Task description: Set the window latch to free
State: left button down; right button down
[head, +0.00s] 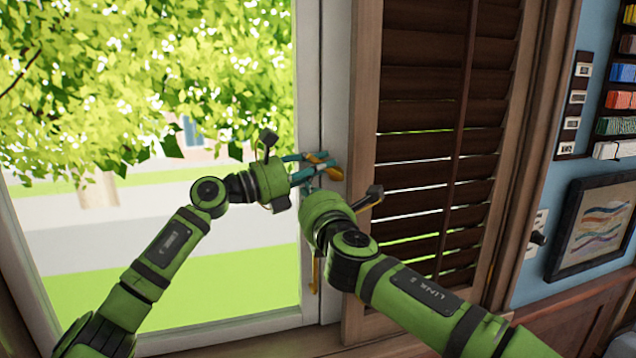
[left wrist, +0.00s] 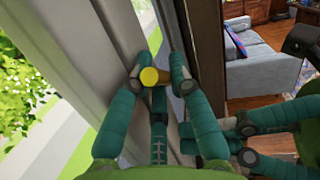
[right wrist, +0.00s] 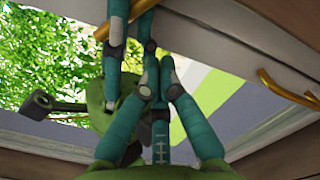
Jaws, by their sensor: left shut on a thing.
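The window latch (head: 333,173) is brass-coloured and sits on the white window frame, partly covered by my grippers in the head view. My left gripper (head: 314,164) is shut on it. In the left wrist view, the latch's round yellow end (left wrist: 149,77) lies between the two fingertips. My right gripper (right wrist: 160,66) has its fingertips close together with nothing visible between them. It is just beside and below the left gripper, and its fingers are mostly hidden in the head view. Which setting the latch is in cannot be told.
A brown louvred shutter (head: 440,150) stands right of the window frame (head: 335,85), close to my right arm. A second brass handle (head: 316,270) is lower on the frame and also shows in the right wrist view (right wrist: 285,90). A framed picture (head: 592,228) hangs at the far right.

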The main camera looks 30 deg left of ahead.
jog(key=shift+w+d+r, duration=0.2)
jog(key=shift+w+r, duration=0.2)
jog(key=shift+r, duration=0.1)
jog(key=shift+w+d+r, duration=0.2)
jog(key=shift+w+r, duration=0.15)
jog(key=shift+r, duration=0.1)
